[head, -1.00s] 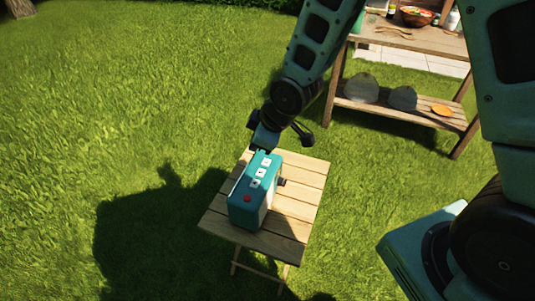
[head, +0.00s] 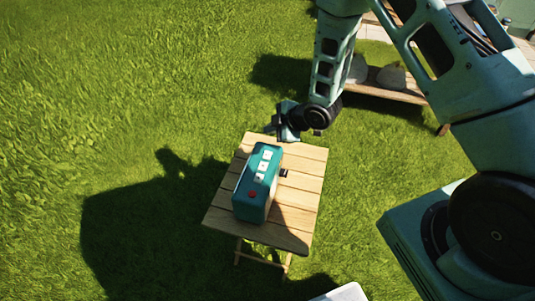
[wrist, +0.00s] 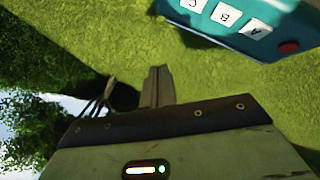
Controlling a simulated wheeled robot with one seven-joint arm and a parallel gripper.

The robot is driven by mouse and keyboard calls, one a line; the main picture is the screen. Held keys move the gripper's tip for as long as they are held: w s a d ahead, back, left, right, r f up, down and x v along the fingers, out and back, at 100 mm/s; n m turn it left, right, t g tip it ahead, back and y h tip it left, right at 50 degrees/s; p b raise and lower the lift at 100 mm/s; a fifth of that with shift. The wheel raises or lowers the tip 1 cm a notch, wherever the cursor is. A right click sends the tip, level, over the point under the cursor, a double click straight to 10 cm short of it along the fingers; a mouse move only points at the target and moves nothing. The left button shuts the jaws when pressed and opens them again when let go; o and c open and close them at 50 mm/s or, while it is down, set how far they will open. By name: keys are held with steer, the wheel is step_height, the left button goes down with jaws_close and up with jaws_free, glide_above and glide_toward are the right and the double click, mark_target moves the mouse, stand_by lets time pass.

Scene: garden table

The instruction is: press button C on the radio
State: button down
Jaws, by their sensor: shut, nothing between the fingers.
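The teal radio (head: 246,204) stands upright on a small slatted wooden table (head: 296,203). Its top carries a red knob (head: 252,194) at the near end, then white buttons in a row. The wrist view shows the radio (wrist: 239,42) at upper right, with button C (wrist: 193,4) cut by the top edge, button B (wrist: 226,15), button A (wrist: 255,28) and the red knob (wrist: 289,46). Button C (head: 267,155) is the white button farthest from the knob. My gripper (head: 271,129) is shut and empty, beyond the radio's far end and apart from it. Its fingers (wrist: 158,86) point away from the buttons.
A dark knob (head: 284,172) juts from the radio's right side. Open grass surrounds the small table. A white corner (head: 342,293) shows at the bottom edge.

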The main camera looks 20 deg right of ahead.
mark_target(271, 156)
step_height(271, 156, down, 9)
steer(key=b, duration=0.6)
stand_by(2.0)
steer(key=shift+f+b, duration=0.35)
steer(key=shift+b, duration=0.25)
steer(key=shift+f+b, duration=0.35)
steer(key=shift+r, duration=0.15)
stand_by(0.6)
steer(key=shift+r+p, duration=0.5)
steer(key=shift+r, duration=0.15)
steer(key=shift+r, duration=0.1)
